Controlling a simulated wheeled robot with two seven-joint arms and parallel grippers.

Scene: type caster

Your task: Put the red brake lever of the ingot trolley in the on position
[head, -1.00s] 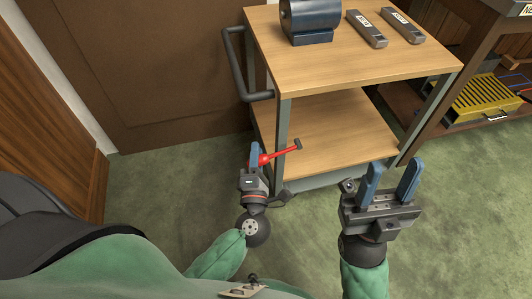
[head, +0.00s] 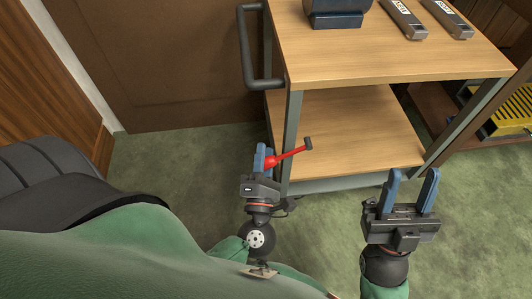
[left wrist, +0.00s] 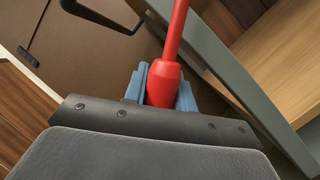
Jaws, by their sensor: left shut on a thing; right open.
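The ingot trolley (head: 390,62) has two wooden shelves on grey-green legs and stands ahead of me. My right gripper (head: 413,188) is open and empty in front of the trolley's right side.
A dark handle (head: 246,60) sticks out from the trolley's left side. A blue-black object (head: 337,14) and two grey ingots (head: 405,18) are on its top. A shelf with a yellow item (head: 510,117) stands at right. Green carpet is clear at left.

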